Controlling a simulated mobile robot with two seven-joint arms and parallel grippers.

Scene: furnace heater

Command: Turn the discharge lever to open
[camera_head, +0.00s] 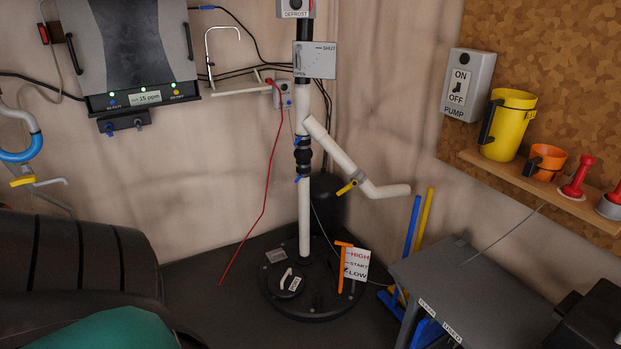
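A sign plate (315,60) marked SHUT at the top and OPEN at the bottom is fixed on the upright pipe (304,215). A small grey lever shape shows at its left side, too small to read its position. A slanted white branch pipe (332,152) leaves the upright pipe and carries a yellow-handled valve (347,187) near its bend. Blue-handled valves (298,142) sit on the upright pipe. No label reading discharge can be made out, so I cannot tell which handle is the discharge lever. Neither gripper is in view.
An orange lever (343,266) stands beside a HIGH/START/LOW sign (356,265) on the round black base (310,304). A grey table (470,285) is at lower right, below a wooden shelf (530,183). A dark ribbed shape (75,260) fills the lower left.

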